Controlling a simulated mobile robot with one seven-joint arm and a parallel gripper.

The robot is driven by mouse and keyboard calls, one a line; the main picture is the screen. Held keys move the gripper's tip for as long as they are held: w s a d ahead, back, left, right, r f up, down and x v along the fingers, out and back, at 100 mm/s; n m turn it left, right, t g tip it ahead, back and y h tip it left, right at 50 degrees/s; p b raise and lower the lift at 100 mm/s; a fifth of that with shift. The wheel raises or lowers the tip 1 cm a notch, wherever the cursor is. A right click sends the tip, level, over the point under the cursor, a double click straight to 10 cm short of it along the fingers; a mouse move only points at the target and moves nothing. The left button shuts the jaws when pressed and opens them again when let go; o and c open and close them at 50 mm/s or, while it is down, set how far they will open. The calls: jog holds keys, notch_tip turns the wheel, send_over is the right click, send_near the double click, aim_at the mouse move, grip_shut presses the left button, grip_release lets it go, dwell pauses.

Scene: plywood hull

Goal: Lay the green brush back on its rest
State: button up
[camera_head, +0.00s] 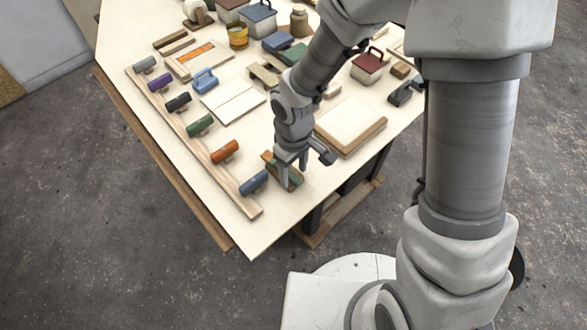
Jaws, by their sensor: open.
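My gripper (293,169) points down over the near corner of the table, its two fingers apart. A small green and brown piece (295,180) lies directly under and between the fingers. It is partly hidden by them, and I cannot tell whether it is the green brush, its rest, or both. Whether the fingers touch it is also unclear. A dark green handle-shaped piece (200,124) lies on the long wooden rail (240,199) along the table's left edge, between a black one and an orange one.
A blue piece (253,181) on the rail lies just left of my gripper. A thick wooden board (350,126) lies to its right. Boxes, blocks and a jar (238,37) crowd the far part. The table's near corner (252,240) is bare.

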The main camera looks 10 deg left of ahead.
notch_tip(320, 180, up, 18)
jog(key=p, duration=0.2)
jog(key=shift+f, duration=0.25)
dwell(0.4)
jog(key=s+d+r+m+t, duration=0.2)
jog(key=s+d+r+m, duration=0.2)
jog(key=d, duration=0.5)
jog(key=s+d+r+m+t, duration=0.3)
jog(key=d+r+m, duration=0.3)
jog(key=d+r, duration=0.2)
jog(key=shift+s+d+r+m+t, duration=0.2)
jog(key=shift+s+d+m+t, duration=0.15)
jog(key=shift+d, duration=0.65)
